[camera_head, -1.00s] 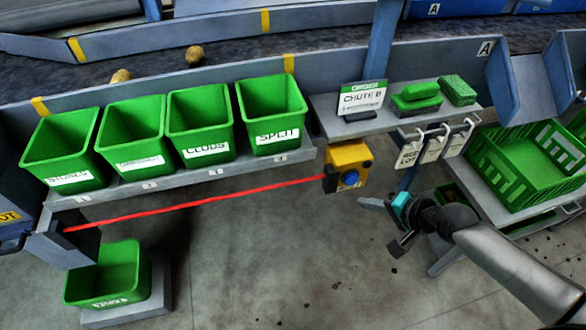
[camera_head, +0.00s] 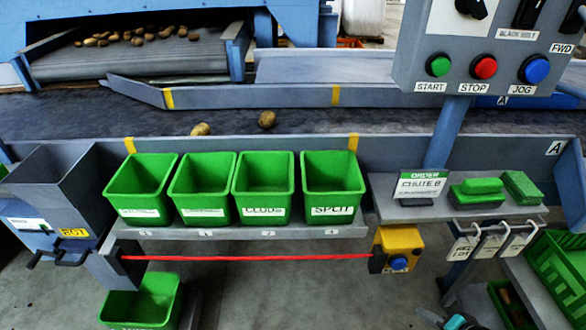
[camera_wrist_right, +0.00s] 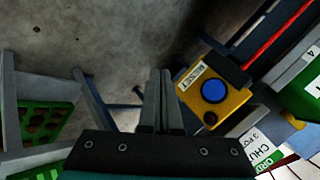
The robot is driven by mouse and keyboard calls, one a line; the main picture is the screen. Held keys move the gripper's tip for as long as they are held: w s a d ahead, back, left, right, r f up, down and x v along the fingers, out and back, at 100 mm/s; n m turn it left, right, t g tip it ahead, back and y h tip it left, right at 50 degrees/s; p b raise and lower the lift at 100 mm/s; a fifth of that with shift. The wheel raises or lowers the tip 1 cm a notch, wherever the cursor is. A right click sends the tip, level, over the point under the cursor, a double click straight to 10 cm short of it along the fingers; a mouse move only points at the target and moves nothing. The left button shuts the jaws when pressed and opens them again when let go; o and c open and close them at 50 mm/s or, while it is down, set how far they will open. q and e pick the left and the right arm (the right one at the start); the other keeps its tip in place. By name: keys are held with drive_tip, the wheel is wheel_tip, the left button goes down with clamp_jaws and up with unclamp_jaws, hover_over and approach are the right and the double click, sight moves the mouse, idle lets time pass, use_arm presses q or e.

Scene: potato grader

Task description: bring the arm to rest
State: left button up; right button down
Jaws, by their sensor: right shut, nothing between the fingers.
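My right gripper (camera_head: 440,318) shows only in part at the bottom edge of the head view, right of centre, below the yellow reset box. The rest of that arm is out of the head view. In the right wrist view the two fingers of the right gripper (camera_wrist_right: 161,100) lie together, shut and empty, over bare floor. The yellow reset box (camera_wrist_right: 218,92) with its blue button is to the right of the fingers there, and they appear apart from it. My left gripper is not in view.
Green bins (camera_head: 333,178) stand on a shelf along the conveyor, with a red cord (camera_head: 245,257) below. The yellow box (camera_head: 400,245) hangs at the cord's right end. Tags (camera_head: 487,241) hang beneath the chute shelf. A green crate (camera_head: 560,268) stands right. Floor between is open.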

drive_tip(key=s+f+n+g+h+p, duration=0.3)
drive_tip(key=s+f+n+p, duration=0.35)
drive_tip(key=s, duration=0.75)
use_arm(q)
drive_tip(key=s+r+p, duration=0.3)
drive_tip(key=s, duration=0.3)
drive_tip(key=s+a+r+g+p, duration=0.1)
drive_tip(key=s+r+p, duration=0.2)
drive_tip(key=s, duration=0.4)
use_arm(e)
drive_tip(key=s+a+f+n+g, duration=0.2)
drive_tip(key=s+a, duration=0.2)
drive_tip(key=s, duration=0.5)
drive_tip(key=s+a+f+n+g, duration=0.2)
drive_tip(key=s+a, duration=0.3)
drive_tip(key=s, duration=0.3)
drive_tip(key=shift+s+f+n, duration=0.25)
drive_tip(key=shift+s+n, duration=0.1)
drive_tip(key=shift+n, duration=0.3)
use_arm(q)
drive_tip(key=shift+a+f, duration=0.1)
